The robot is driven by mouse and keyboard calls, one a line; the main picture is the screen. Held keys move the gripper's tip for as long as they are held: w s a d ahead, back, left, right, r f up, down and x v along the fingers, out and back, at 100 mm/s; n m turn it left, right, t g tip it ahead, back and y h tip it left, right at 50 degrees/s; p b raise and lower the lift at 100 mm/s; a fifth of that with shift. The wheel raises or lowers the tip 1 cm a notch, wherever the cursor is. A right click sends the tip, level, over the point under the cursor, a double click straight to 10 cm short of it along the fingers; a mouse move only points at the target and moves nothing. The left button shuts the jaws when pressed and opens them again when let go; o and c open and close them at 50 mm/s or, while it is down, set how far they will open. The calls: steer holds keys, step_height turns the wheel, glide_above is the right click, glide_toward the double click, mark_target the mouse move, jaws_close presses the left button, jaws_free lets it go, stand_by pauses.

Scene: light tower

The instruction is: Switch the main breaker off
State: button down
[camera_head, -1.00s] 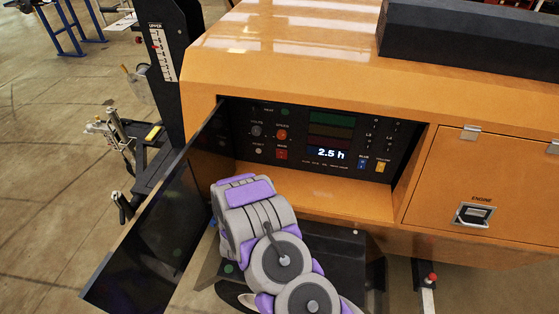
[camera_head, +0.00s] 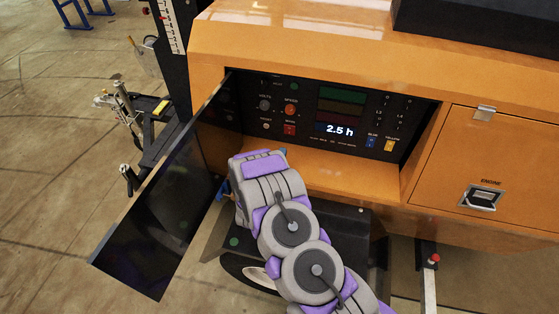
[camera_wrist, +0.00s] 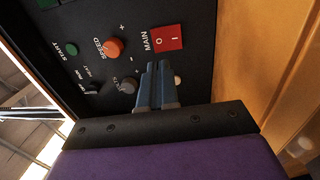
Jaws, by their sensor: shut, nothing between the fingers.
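The main breaker is a red rocker switch (camera_wrist: 168,38) marked O and I under the word MAIN. It also shows in the head view (camera_head: 289,129), low on the left part of the black control panel (camera_head: 315,148). My gripper (camera_wrist: 157,66) is shut and empty. Its blue fingers point at the panel, with the tips just below the red switch in the wrist view. I cannot tell whether they touch the panel. In the head view my arm's wrist hides most of the gripper. The display (camera_head: 340,129) is lit and reads 2.5 h.
An orange speed knob (camera_wrist: 113,47) and a dark volts knob (camera_wrist: 126,86) sit beside the fingers. The panel lies in a recess of the orange housing (camera_head: 330,178). A dark open door (camera_head: 160,215) stands at the left. A closed engine door (camera_head: 490,150) is at the right.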

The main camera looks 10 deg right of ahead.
mark_target(289, 128)
steer(key=b+x, duration=0.2)
steer(key=x, duration=0.7)
steer(key=shift+w, duration=0.2)
steer(key=shift+w+r, duration=0.1)
steer(key=shift+w+d+r+g+p, duration=0.15)
steer(key=shift+r+g+p, duration=0.2)
steer(key=shift+p, duration=0.85)
steer(key=shift+f, duration=0.1)
steer(key=shift+y, duration=0.3)
